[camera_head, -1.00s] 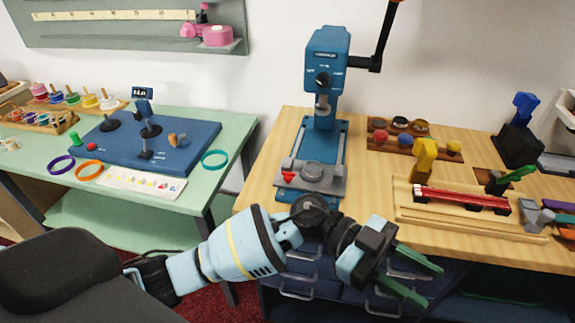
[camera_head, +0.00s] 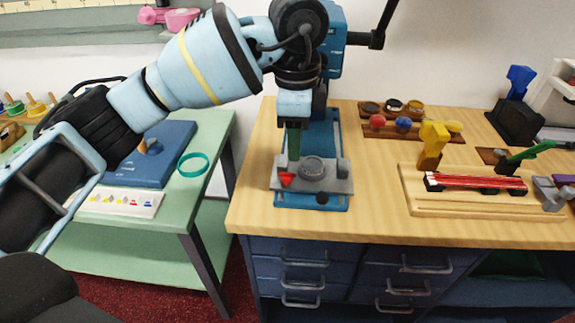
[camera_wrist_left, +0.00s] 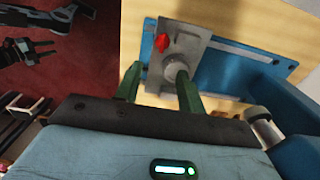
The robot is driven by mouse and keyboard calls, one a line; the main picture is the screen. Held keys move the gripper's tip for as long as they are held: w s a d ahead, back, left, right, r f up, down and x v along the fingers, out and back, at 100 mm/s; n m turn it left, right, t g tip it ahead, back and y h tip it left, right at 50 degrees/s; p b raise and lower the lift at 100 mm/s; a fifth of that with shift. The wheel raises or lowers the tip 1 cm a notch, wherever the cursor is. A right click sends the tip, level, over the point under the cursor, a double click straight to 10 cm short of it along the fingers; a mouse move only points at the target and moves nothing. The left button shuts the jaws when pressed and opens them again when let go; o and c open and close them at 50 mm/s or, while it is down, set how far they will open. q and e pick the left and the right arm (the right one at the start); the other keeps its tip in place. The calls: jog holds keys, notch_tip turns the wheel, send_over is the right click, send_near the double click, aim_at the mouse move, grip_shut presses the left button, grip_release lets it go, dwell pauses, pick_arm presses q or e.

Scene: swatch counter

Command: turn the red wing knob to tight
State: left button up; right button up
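The red wing knob (camera_head: 287,179) sits at the left front of the grey plate (camera_head: 340,186) on the blue press's base. In the left wrist view the knob (camera_wrist_left: 163,43) stands clear beyond the fingertips. My left gripper (camera_head: 294,145) points down over the plate, just above and behind the knob. Its green fingers are apart in the left wrist view (camera_wrist_left: 157,80), with nothing between them. One finger is near the round grey boss (camera_wrist_left: 176,70) there. Any mark for tight is too small to read. A small dark pronged shape at the wrist view's upper left may be my right gripper.
The press column and lever (camera_head: 378,38) stand behind my left wrist. To the right are a wooden fixture (camera_head: 475,207) with a red bar and a rack of round pieces. A green table (camera_head: 215,150) is at left. Bare wood lies right of the press base.

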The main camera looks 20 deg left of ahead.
aim_at(294, 174)
pick_arm(q)
jog(key=shift+a+r, duration=0.1)
jog(key=shift+a, duration=0.05)
jog(key=shift+f, duration=0.6)
notch_tip(294, 174, down, 7)
jog(key=shift+r, duration=0.2)
grip_shut()
